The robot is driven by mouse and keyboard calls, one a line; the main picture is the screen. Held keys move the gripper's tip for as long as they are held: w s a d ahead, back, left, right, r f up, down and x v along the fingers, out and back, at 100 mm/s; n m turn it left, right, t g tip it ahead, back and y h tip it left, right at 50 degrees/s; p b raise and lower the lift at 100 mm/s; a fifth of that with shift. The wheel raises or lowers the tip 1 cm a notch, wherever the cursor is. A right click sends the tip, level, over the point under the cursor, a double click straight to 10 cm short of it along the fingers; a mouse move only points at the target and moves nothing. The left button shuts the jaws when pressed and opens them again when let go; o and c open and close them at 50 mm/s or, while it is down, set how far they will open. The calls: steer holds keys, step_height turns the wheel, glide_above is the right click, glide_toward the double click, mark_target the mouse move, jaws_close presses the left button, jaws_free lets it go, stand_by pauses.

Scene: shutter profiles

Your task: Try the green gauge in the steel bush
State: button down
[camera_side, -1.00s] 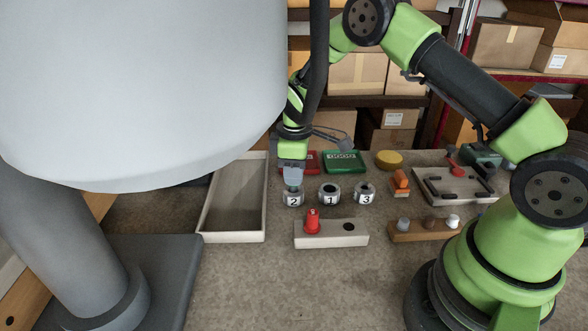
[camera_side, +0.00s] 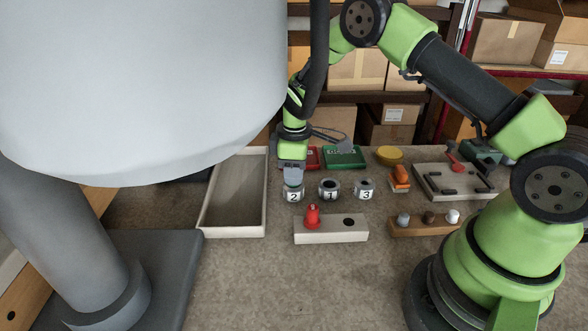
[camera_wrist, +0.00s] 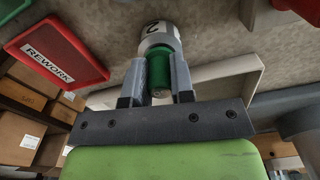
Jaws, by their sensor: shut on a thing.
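My gripper (camera_side: 293,182) is shut on the green gauge (camera_wrist: 158,72), which shows between the two fingers in the wrist view. The gauge points into the bush marked 2 (camera_wrist: 160,38), and its tip is hidden there. In the side view this grey bush (camera_side: 293,196) stands directly under my fingertips. How deep the gauge sits in it I cannot tell. Bushes marked 1 (camera_side: 329,195) and 3 (camera_side: 364,195) stand to its right. A pale block (camera_side: 325,235) in front holds a red gauge (camera_side: 312,216) and has an empty dark hole.
An empty pale tray (camera_side: 204,225) lies to the left. A red REWORK tray (camera_wrist: 85,35) and a green tray (camera_side: 343,161) lie behind the bushes. A brown rack (camera_side: 420,232) with several pegs stands at the right. The front bench is clear.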

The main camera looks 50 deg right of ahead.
steer(key=shift+f, duration=0.45)
stand_by(0.3)
steer(key=shift+r, duration=0.15)
steer(key=shift+r, duration=3.4)
